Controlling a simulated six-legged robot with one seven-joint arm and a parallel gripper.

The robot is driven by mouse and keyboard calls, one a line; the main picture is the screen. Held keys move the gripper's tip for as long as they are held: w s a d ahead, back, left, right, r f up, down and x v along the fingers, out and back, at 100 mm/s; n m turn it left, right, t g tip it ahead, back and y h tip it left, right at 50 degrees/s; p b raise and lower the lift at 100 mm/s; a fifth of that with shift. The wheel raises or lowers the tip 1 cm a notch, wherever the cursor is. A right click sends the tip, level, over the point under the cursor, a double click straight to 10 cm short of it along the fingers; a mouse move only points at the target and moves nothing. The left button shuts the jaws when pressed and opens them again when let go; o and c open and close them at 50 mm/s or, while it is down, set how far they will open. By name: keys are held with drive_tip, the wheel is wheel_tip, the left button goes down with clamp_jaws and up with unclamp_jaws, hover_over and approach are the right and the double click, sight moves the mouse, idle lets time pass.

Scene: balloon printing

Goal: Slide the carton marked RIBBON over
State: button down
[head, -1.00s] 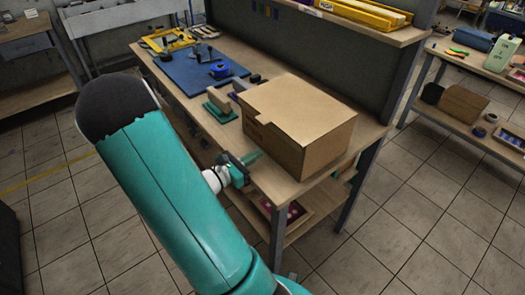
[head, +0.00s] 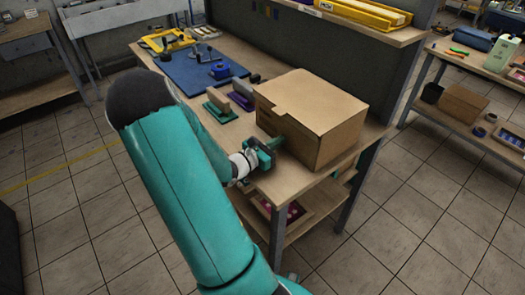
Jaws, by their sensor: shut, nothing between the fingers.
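A brown cardboard carton (head: 315,112) stands upright on the near right end of the wooden workbench (head: 219,142). No RIBBON marking can be read on the sides that show. My gripper (head: 277,144) is at the carton's left side, low down, just above the bench top. Its shut fingers point at the carton and appear to touch that side, though exact contact is hard to tell. Nothing is held.
Purple (head: 243,99) and green (head: 221,110) stamp-like blocks stand left of the carton. A blue mat (head: 190,72) with tools lies farther back. A panel (head: 350,65) rises behind the carton. Lower shelf items (head: 295,211) sit beneath the bench.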

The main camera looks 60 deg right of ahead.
drive_tip(key=x, duration=1.5)
drive_tip(key=shift+s+d, duration=0.15)
drive_tip(key=shift+d, duration=0.2)
